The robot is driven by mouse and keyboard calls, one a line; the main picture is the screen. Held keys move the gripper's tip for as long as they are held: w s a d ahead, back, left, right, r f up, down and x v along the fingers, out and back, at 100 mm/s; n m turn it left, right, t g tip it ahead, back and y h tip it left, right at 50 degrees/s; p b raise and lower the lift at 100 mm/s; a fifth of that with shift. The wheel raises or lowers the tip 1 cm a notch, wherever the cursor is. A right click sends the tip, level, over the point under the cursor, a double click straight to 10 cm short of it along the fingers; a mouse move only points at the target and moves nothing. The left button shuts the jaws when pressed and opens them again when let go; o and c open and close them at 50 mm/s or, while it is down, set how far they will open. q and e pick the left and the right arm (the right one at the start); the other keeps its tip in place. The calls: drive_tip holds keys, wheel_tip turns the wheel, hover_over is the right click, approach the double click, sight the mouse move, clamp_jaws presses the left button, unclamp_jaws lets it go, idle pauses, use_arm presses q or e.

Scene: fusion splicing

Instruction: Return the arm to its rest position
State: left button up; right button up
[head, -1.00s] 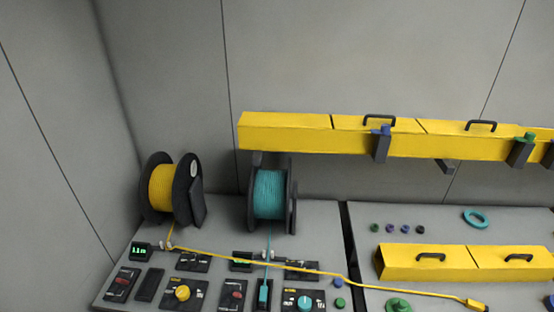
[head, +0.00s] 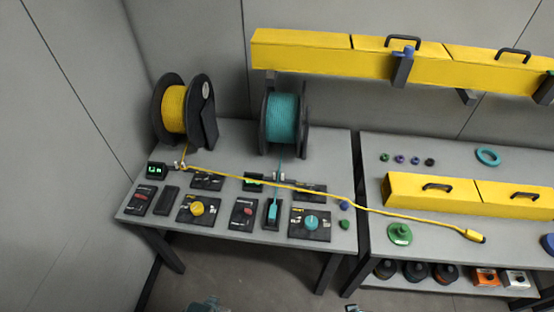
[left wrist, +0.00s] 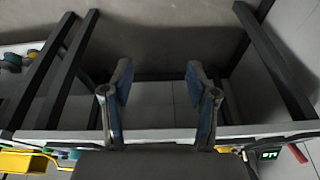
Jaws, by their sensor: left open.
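My left gripper (left wrist: 160,85) is open and empty in the left wrist view, its two fingers wide apart with only floor and wall behind them. The workbench (left wrist: 125,134) shows along the bottom of that view, apart from the fingertips. In the head view only a small grey piece of my left arm or gripper (head: 206,304) shows at the bottom edge, in front of the bench (head: 235,133). A tiny dark piece, perhaps of my right gripper (head: 352,308), shows at the bottom edge too; its jaws are hidden.
A yellow spool (head: 174,108) and a teal spool (head: 282,118) stand at the bench's back. A yellow cable (head: 330,193) crosses to the right bench, which holds a yellow box (head: 415,190) and a green disc (head: 399,233). Floor (head: 240,270) is clear in front.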

use_arm(q)
drive_tip(key=s+f+b, duration=0.3)
drive_tip(key=f, duration=1.3)
drive_tip(key=s+f+g+b, duration=0.1)
drive_tip(key=s+f+b, duration=0.2)
drive_tip(key=f, duration=1.3)
drive_tip(key=shift+a+f+b, duration=0.15)
drive_tip(key=shift+b, duration=0.4)
use_arm(e)
drive_tip(key=s+f, duration=0.3)
drive_tip(key=f, duration=1.3)
drive_tip(key=s+f+g, duration=0.1)
drive_tip(key=s+f, duration=0.2)
drive_tip(key=f, duration=1.3)
drive_tip(key=shift+d+f, duration=0.15)
